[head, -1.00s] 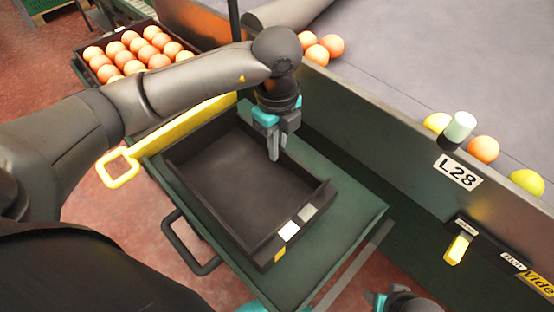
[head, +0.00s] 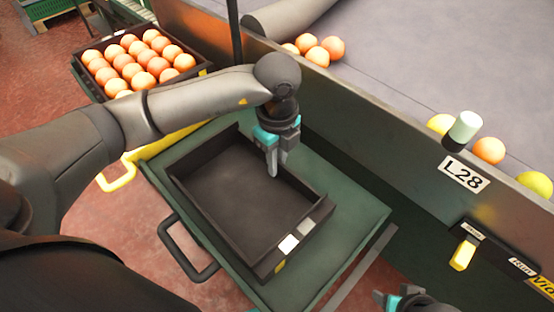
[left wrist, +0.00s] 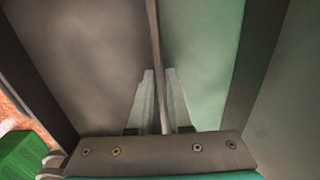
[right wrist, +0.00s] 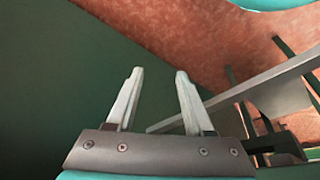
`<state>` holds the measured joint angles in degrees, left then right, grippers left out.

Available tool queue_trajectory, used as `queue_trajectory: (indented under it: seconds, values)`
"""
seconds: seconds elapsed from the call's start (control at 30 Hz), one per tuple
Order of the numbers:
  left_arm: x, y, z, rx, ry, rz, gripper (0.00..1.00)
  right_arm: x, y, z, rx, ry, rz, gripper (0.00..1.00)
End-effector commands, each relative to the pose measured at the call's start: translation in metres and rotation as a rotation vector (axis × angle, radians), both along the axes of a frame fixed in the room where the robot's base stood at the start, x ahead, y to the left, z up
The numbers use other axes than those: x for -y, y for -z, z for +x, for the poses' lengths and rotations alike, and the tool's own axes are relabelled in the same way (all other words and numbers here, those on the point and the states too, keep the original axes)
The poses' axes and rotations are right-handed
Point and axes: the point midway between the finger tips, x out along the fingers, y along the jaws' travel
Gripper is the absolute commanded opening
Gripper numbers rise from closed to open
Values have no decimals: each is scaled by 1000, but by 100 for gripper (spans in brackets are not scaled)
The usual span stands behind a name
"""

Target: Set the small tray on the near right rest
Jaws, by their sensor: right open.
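The small tray (head: 215,222) is dark, shallow and empty, with white, grey and yellow patches on its near right wall. It is over the dark green stand top (head: 350,215); I cannot tell whether its whole underside touches. My left gripper (head: 273,168) is shut on the tray's far right wall, and the left wrist view shows this wall (left wrist: 155,35) running between its fingertips (left wrist: 158,75). My right gripper (head: 390,300) is open and empty at the bottom edge; its parted fingers (right wrist: 160,75) show in the right wrist view. No rest labelled near right is identifiable.
A dark crate of oranges (head: 200,66) stands at the back left. A conveyor (head: 440,60) with a metal side wall (head: 390,125) runs along the right, carrying several fruits. A black handle (head: 172,245) sticks out from the stand's left.

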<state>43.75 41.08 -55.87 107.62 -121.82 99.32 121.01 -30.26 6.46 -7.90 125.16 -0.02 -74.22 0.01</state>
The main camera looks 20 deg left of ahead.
Motion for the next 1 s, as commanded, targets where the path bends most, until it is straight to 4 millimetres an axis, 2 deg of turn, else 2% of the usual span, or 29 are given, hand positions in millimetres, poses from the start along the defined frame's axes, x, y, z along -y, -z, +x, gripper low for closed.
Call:
queue_trajectory:
  seconds: [0.03, 0.17, 0.57, 1.0]
  values:
    - [0, 0, 0, 0, 0, 0, 24, 0, 0, 0, 0, 0, 0, 52]
    - [0, 0, 0, 0, 0, 0, 38, 0, 0, 0, 0, 0, 0, 52]
    - [0, -6, 0, 0, 0, 0, 39, 0, 0, 0, -1, 0, 0, 52]
    - [0, -59, 1, 2, 0, 0, 39, 2, 50, -16, -80, -3, -11, 52]
